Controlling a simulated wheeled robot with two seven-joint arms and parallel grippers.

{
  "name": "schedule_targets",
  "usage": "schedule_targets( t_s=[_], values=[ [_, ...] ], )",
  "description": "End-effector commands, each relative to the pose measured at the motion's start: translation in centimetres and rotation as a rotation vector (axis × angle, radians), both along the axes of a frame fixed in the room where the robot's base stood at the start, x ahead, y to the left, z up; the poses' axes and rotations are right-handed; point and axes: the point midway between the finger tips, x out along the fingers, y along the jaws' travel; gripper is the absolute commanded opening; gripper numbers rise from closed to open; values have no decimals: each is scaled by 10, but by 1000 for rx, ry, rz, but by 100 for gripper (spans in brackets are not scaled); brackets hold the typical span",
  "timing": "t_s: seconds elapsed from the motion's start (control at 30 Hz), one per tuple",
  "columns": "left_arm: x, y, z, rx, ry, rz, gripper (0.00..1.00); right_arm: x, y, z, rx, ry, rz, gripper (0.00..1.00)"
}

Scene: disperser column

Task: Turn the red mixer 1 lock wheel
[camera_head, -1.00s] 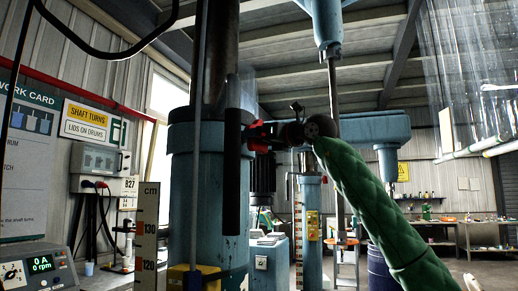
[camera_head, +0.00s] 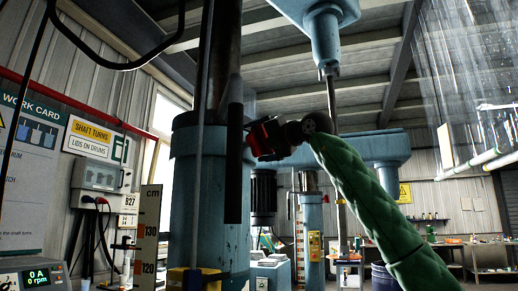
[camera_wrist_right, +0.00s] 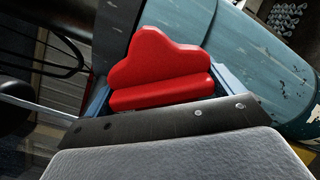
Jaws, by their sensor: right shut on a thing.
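The red lock wheel (camera_head: 264,137) is on the side of the blue mixer column (camera_head: 208,190), near its top, in the head view. My right gripper (camera_head: 277,140) is at the wheel, with my green-sleeved right arm coming up from the lower right. In the right wrist view the red wheel (camera_wrist_right: 160,68), with a lobed edge, stands just beyond the dark plate of my gripper, against the blue column (camera_wrist_right: 240,60). My right gripper is shut on the wheel; its fingertips are mostly hidden. My left gripper is not in view.
A dark vertical bar (camera_head: 233,160) stands in front of the column, left of the wheel. A height scale (camera_head: 148,235) and a control box with a display (camera_head: 38,276) are at left. A second mixer (camera_head: 312,235) stands behind. Clear sheeting (camera_head: 470,60) hangs at upper right.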

Motion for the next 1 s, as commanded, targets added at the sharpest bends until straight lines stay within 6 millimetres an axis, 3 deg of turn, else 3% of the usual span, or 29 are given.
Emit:
schedule_targets(
  t_s=[0.83,0.87,1.0],
  values=[
    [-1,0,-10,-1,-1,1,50,0,-2,2,86,104,-2,69],
    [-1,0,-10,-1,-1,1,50,0,-2,2,86,104,-2,98],
    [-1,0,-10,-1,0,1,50,0,-1,1,84,105,-1,100]
  ],
)
